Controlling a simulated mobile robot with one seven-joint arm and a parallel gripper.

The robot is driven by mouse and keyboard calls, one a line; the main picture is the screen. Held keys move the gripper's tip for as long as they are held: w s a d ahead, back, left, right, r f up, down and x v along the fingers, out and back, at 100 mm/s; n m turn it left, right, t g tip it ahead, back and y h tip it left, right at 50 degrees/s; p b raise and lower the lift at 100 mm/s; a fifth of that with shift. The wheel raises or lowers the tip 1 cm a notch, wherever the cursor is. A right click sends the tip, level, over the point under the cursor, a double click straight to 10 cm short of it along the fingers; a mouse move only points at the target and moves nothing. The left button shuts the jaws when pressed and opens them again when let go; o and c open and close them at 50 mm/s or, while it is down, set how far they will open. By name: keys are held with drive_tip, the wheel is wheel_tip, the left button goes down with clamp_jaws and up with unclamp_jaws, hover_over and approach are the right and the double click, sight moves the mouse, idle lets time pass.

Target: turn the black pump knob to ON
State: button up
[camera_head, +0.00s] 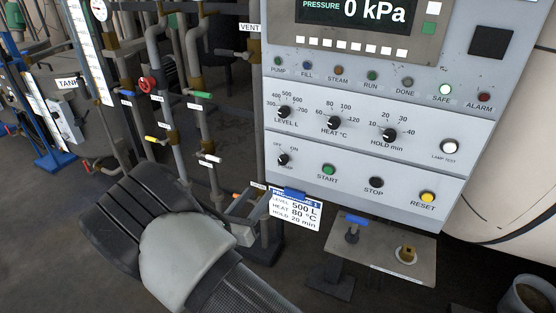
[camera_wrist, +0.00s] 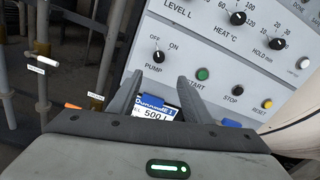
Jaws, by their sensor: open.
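The black pump knob (camera_head: 283,159) is at the lower left of the grey control panel (camera_head: 330,175). In the wrist view the pump knob (camera_wrist: 158,57) sits between OFF and ON labels, with PUMP below it. Its pointer seems to lean toward OFF, though it is small. My gripper (camera_wrist: 162,84) is open and empty, with its two fingers below the knob in the wrist view and apart from it. In the head view my arm and wrist show at the lower left of the panel; the fingertips are not clear there.
A recipe card (camera_head: 294,209) hangs from the panel's lower edge, close to my fingers. Right of the pump knob are the green START (camera_head: 328,169), black STOP (camera_head: 376,182) and yellow RESET (camera_head: 428,197) buttons. Pipes with coloured valves (camera_head: 148,85) stand to the left.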

sight(281, 162)
drive_tip(key=x, duration=1.7)
drive_tip(key=shift+w+f, duration=0.1)
drive_tip(key=shift+w, duration=0.1)
drive_tip(key=shift+c, duration=0.3)
drive_tip(key=shift+b, duration=0.35)
drive_tip(key=c, duration=1)
